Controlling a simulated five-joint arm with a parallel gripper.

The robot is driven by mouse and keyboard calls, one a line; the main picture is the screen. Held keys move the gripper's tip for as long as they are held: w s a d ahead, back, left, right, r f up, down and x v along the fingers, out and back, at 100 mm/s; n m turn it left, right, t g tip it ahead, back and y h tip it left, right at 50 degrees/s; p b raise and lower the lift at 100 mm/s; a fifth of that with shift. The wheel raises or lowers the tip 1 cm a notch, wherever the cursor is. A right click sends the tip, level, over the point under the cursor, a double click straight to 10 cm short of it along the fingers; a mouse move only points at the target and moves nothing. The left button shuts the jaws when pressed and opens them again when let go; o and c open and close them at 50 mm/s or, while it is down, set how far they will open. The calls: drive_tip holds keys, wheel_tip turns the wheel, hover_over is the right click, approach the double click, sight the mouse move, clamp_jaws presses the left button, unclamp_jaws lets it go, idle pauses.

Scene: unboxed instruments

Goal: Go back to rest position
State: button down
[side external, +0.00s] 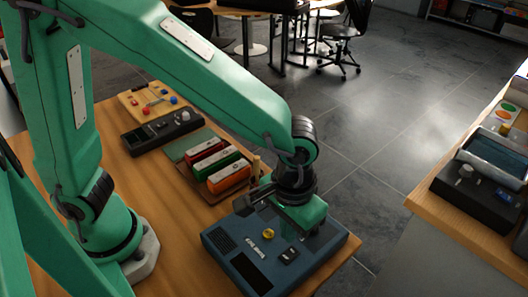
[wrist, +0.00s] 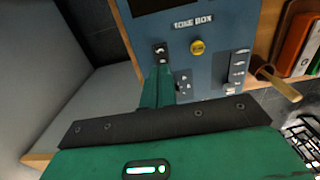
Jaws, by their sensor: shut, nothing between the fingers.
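My gripper (side external: 303,214) is low over the back right part of a blue-grey box (side external: 232,246) on the wooden table. Its green fingers (wrist: 158,86) are shut with nothing between them, in the wrist view. The box bears a label that seems to read TONE BOX (wrist: 192,21), a yellow round button (wrist: 197,47) and several small dark switches or sliders. The fingertips lie over the box's face near a small dark switch plate (wrist: 161,53). I cannot tell whether they touch the box.
Red, green and orange blocks (side external: 229,177) stand in a holder behind the box, beside a wooden peg (wrist: 277,82). A dark device (side external: 162,131) and a wooden board with coloured knobs (side external: 148,101) lie farther back. A second table (side external: 440,200) with instruments is right, across open floor.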

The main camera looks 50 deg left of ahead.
idle(0.3)
drive_tip(key=w+a+r+t+h, duration=0.1)
drive_tip(key=w+a+r+t, duration=0.1)
drive_tip(key=a+r, duration=0.8)
drive_tip(key=s+a+r+t, duration=0.1)
drive_tip(key=s+a, duration=0.2)
drive_tip(key=a, duration=0.4)
drive_tip(key=s+a+r+t+y, duration=0.1)
drive_tip(key=s+a+t, duration=0.1)
drive_tip(key=a, duration=0.6)
drive_tip(key=shift+s+a+r+t, duration=0.25)
drive_tip(key=shift+s+r+t, duration=0.1)
drive_tip(key=shift+s, duration=0.2)
